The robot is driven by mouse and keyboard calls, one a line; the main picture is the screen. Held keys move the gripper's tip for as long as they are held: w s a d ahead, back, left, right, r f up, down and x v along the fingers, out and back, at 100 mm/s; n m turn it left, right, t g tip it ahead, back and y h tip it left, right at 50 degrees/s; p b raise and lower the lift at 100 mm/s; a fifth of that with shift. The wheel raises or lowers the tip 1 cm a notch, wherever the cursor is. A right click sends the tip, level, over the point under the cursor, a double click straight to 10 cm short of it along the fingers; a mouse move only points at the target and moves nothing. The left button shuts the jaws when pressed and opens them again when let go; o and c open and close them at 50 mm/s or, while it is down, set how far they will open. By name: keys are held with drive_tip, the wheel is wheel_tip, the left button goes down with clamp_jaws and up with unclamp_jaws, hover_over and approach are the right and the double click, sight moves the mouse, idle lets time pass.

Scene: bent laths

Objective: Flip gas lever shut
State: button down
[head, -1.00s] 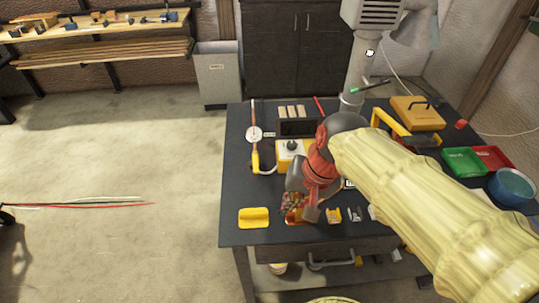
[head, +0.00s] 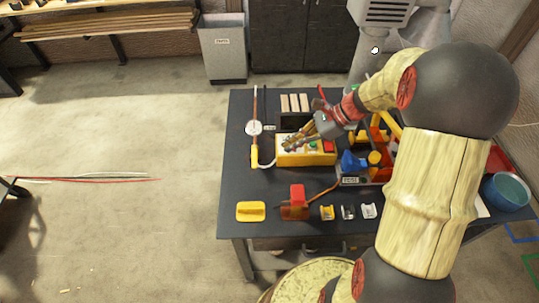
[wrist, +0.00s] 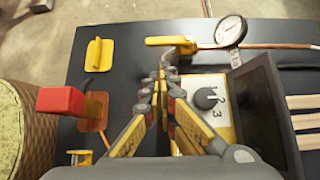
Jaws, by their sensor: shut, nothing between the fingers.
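No lever is labelled as gas. A red block (head: 297,192) stands on an orange-brown base (head: 294,212) near the table's front edge, with an orange hose running from it; it may be the lever. In the wrist view the red block (wrist: 60,101) stands out beside the orange base (wrist: 92,112). A yellow control box (head: 305,158) lies behind it, with a black 1-2-3 dial (wrist: 206,98). My gripper (head: 289,144) is shut and empty above the box's left part. In the wrist view its fingertips (wrist: 162,76) are beside the dial, apart from the red block.
A yellow handled piece (head: 250,211) and small clips (head: 348,212) lie along the front edge. A round gauge with a rod (head: 254,128) is at left. A blue piece (head: 352,162) and yellow knobs stand right of the box.

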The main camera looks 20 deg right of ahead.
sight(255, 156)
drive_tip(key=b+x, duration=0.4)
drive_tip(key=x, duration=0.6)
drive_tip(key=shift+s, duration=0.1)
drive_tip(key=shift+a, duration=0.15)
idle(0.4)
